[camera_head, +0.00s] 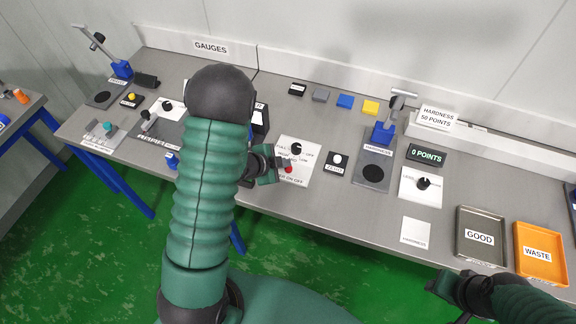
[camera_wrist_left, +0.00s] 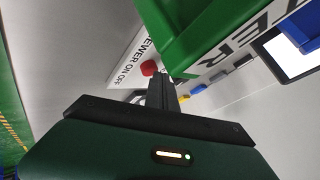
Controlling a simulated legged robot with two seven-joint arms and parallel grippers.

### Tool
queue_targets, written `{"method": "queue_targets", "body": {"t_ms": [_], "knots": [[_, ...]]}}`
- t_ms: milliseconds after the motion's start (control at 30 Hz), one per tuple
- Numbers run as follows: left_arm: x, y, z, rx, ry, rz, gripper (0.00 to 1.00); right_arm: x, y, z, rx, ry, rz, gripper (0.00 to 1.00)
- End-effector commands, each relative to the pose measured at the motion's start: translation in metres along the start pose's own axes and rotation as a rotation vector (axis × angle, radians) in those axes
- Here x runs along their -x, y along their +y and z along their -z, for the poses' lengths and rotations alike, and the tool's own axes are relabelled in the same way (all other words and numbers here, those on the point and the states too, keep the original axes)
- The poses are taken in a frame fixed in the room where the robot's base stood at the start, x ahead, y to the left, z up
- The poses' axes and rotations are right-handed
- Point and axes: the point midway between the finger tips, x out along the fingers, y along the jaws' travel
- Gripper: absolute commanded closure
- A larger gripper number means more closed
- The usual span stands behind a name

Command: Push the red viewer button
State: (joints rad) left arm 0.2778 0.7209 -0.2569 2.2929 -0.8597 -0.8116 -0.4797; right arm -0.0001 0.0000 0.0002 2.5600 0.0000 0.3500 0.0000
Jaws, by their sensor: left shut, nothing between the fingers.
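The red viewer button (camera_head: 289,170) sits at the lower part of a white panel (camera_head: 307,155) marked with an "ON OFF" label. In the left wrist view the button (camera_wrist_left: 148,68) shows just beyond and left of the fingers, beside the words "VIEWER ON OFF". My left gripper (camera_head: 283,163) is shut and empty, its tips close to the button; I cannot tell whether they touch it. The fingers (camera_wrist_left: 158,92) also show in the left wrist view. My right gripper (camera_head: 446,285) is dark and low at the table's front edge, apart from the button; its jaws are not clear.
A black knob (camera_head: 295,148) is just above the button. A panel with a white button (camera_head: 338,159) and a blue hardness gauge (camera_head: 383,133) stand to the right. Grey and orange trays (camera_head: 540,278) lie at the far right. My left arm hides part of the table.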

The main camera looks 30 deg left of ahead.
Motion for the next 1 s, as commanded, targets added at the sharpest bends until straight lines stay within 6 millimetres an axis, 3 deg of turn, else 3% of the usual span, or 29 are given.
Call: {"method": "queue_targets", "body": {"t_ms": [133,467,1000], "knots": [[0.007,-0.003,0.010,-0.002,0.001,-0.001,1.00,0.009,0.000,0.002,0.000,0.000,0.000,0.59],[0.008,-0.004,0.011,-0.001,0.002,-0.001,1.00,0.010,0.000,0.002,0.000,0.000,0.000,0.59],[0.050,-0.034,0.041,0.000,0.002,-0.001,1.00,0.063,0.000,0.015,0.000,0.000,0.000,0.59]]}}
